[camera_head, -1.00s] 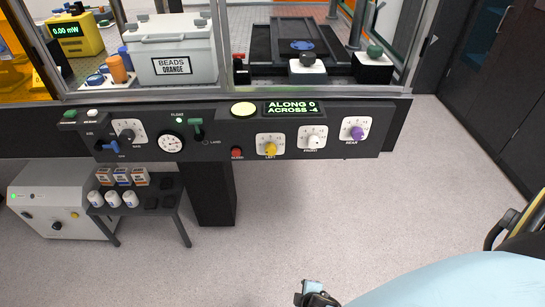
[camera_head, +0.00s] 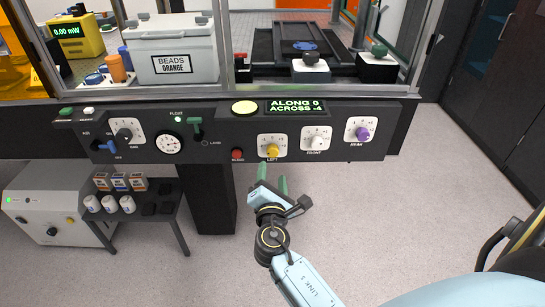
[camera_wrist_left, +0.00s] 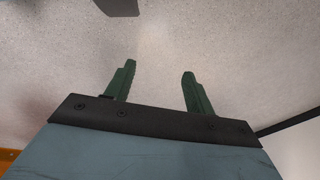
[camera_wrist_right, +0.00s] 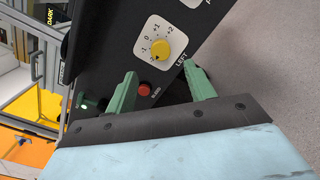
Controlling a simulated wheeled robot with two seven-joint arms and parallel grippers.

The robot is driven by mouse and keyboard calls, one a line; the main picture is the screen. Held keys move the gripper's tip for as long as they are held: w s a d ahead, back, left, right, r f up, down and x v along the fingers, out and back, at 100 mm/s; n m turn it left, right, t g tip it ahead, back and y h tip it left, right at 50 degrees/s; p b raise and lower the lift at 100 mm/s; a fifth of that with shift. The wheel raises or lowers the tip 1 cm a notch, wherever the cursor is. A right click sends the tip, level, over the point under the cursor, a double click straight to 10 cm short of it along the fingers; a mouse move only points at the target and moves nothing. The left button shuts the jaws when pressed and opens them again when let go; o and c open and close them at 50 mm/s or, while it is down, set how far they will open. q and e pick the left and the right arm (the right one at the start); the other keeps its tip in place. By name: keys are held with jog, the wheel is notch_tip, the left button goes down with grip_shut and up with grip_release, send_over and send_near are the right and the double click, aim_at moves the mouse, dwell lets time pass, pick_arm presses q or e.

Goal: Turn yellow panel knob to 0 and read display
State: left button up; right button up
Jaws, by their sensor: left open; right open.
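The yellow knob (camera_head: 272,151), labelled LEFT, sits on a white dial plate on the black panel. In the right wrist view the yellow knob (camera_wrist_right: 160,50) shows just beyond the fingertips, on a dial marked from minus to +2; its pointer appears to be toward the negative end. The display (camera_head: 295,107) reads ALONG 0, ACROSS -4 in green. My right gripper (camera_head: 273,178) is open and empty, below the yellow knob and apart from it. My left gripper (camera_wrist_left: 158,70) is open and empty over bare floor; it is not seen in the head view.
A white FRONT knob (camera_head: 316,142) and a purple REAR knob (camera_head: 361,134) lie to the right on the panel. A red button (camera_head: 237,155) is close left of the yellow knob. A small dark table (camera_head: 165,203) with cups stands at left. The floor before the panel is clear.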

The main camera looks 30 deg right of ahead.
aim_at(273, 153)
jog(key=b+x, duration=0.1)
jog(key=x, duration=0.7)
jog(key=shift+w+d, duration=0.15)
jog(key=shift+w, duration=0.1)
pick_arm(q)
jog(key=shift+w+d+r, duration=0.15)
jog(key=shift+w+r, duration=0.7)
jog(key=shift+r, duration=0.25)
pick_arm(e)
jog(key=c, duration=1)
pick_arm(q)
jog(key=shift+f, duration=0.1)
